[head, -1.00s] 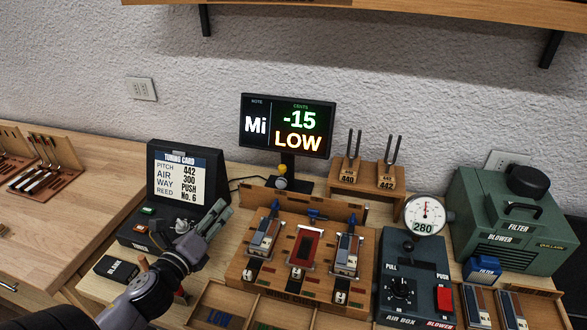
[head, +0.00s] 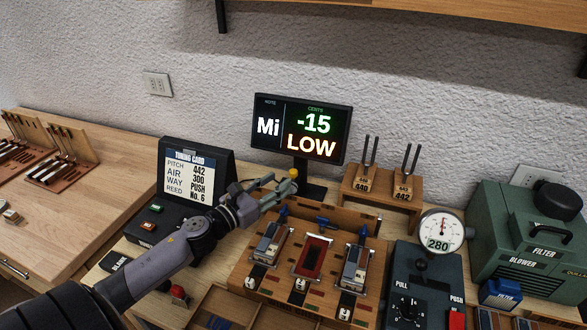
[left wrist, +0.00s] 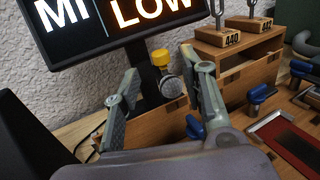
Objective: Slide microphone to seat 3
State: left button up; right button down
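The microphone (head: 293,174), with a yellow cap and a round grey head, stands near the back rail of the wooden bench, at its left end. In the left wrist view the microphone (left wrist: 172,88) shows between my two spread fingers, apparently untouched. My left gripper (head: 278,186) is open, its fingertips close to the microphone. The wooden bench (head: 243,279) has three seats side by side: the left seat (head: 269,243) and right seat (head: 355,268) carry grey-and-brown blocks, and the middle seat (head: 313,256) is red. My right gripper is out of view.
The monitor (head: 302,128) reads Mi, -15, LOW and stands right behind the microphone. A tuning card stand (head: 190,175) is left of my arm. Tuning forks on a wooden stand (head: 381,190) are at the back right. The air box (head: 421,285) and gauge (head: 440,232) stand right of the bench.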

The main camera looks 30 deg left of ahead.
aim_at(291, 174)
pick_arm(q)
jog(key=w, duration=0.2)
jog(key=w+p, duration=0.1)
jog(key=w, duration=0.1)
jog(key=w+d, duration=0.1)
jog(key=w, duration=0.2)
jog(key=shift+d, duration=0.1)
jog(key=shift+c, duration=0.5)
grip_shut()
dwell(0.3)
